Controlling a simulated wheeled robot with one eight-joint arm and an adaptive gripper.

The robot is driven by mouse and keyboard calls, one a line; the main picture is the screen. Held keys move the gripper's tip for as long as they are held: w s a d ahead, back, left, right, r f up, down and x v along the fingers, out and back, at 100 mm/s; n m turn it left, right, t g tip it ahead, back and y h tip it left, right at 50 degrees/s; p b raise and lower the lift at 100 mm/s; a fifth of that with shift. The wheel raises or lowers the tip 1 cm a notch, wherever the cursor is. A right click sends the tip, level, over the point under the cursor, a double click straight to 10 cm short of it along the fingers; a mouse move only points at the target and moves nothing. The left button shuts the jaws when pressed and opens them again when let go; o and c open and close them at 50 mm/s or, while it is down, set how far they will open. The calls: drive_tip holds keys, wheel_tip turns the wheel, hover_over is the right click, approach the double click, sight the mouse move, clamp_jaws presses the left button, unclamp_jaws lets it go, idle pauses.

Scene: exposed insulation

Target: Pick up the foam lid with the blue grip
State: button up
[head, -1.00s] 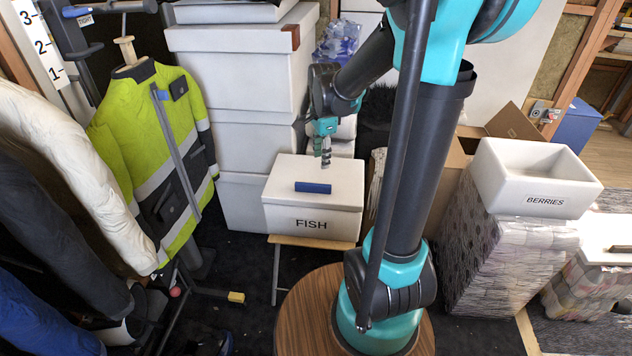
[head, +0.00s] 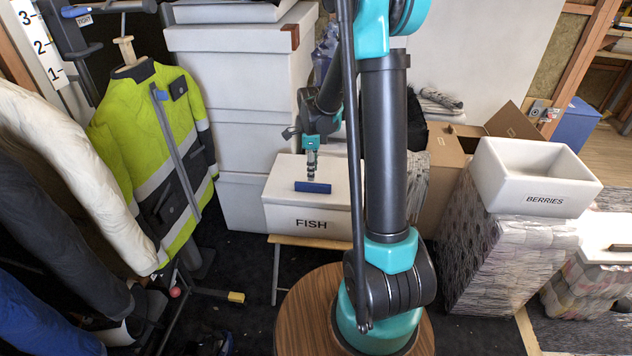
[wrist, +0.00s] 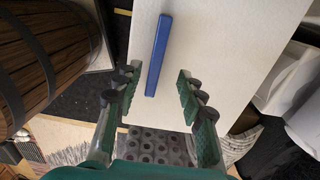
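The foam lid (head: 282,181) is the white top of the box marked FISH (head: 310,212), with a blue grip (head: 312,187) across it. The box stands on a small wooden stand. My gripper (head: 311,168) is just above the lid, close behind the blue grip in the head view. In the wrist view the lid (wrist: 215,50) fills the middle, and the blue grip (wrist: 158,55) runs lengthwise ahead of the fingers. My gripper (wrist: 155,97) is open there, its two fingers spread apart with nothing between them. The grip's near end lies close to fingertip level, nearer the left finger.
Stacked white boxes (head: 250,75) stand close behind and left of the FISH box. A hi-vis jacket (head: 150,150) hangs at left. An open white box marked BERRIES (head: 545,200) sits on wrapped stacks at right. A cardboard box (head: 440,185) stands behind my arm.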

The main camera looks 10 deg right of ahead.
sight(313, 184)
drive_tip(key=shift+s+f, duration=0.15)
drive_tip(key=shift+f, duration=1.65)
drive_tip(key=shift+s+f, duration=0.1)
drive_tip(key=shift+f, duration=1.65)
drive_tip(key=shift+c, duration=0.4)
clamp_jaws()
